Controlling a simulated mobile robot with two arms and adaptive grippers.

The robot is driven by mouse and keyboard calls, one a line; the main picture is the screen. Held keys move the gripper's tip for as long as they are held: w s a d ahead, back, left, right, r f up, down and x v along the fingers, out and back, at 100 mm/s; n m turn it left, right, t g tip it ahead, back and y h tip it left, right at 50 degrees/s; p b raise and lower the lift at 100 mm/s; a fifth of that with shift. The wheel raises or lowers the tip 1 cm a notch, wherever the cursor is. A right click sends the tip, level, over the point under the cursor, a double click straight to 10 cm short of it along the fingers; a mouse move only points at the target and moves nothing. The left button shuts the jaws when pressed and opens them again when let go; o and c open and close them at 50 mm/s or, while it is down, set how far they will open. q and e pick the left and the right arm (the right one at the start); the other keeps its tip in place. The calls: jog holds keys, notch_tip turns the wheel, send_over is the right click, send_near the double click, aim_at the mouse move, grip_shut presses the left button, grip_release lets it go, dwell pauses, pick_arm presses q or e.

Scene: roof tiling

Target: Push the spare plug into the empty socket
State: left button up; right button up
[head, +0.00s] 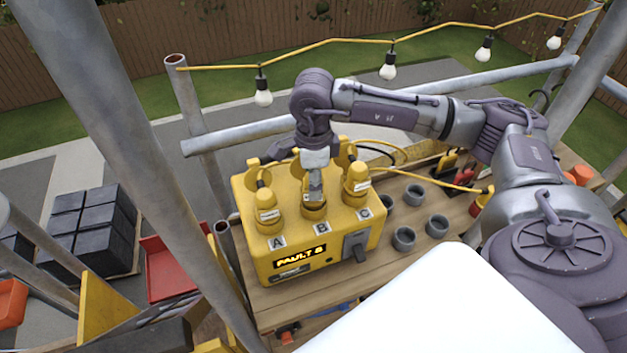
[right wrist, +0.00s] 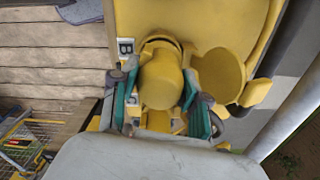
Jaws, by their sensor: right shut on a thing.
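A yellow power box (head: 300,248) stands on the wooden bench, with sockets labelled A, B and C and a display reading "FAULT B". Yellow plugs sit at A (head: 267,212) and C (head: 356,187). My right gripper (head: 315,190) reaches down from above at the middle socket, B. In the right wrist view its teal-edged fingers (right wrist: 160,100) are shut on a yellow plug (right wrist: 158,80) beside the B label. A round yellow lid (right wrist: 220,75) stands open beside it. The plug's lower end and the socket mouth are hidden, so its depth cannot be told. My left gripper is not in view.
Several grey cups (head: 404,238) stand on the bench right of the box, near a grey switch lever (head: 356,245). A yellow cable (head: 425,178) runs across the bench behind them. Scaffold poles (head: 125,130) stand at the left. A bulb string (head: 330,40) hangs behind.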

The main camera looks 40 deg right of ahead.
jog(key=shift+b, duration=0.3)
dwell(0.5)
jog(key=shift+f+b, duration=0.6)
jog(key=o, duration=1)
jog(key=shift+r+p, duration=2.9)
jog(key=shift+r, duration=2.65)
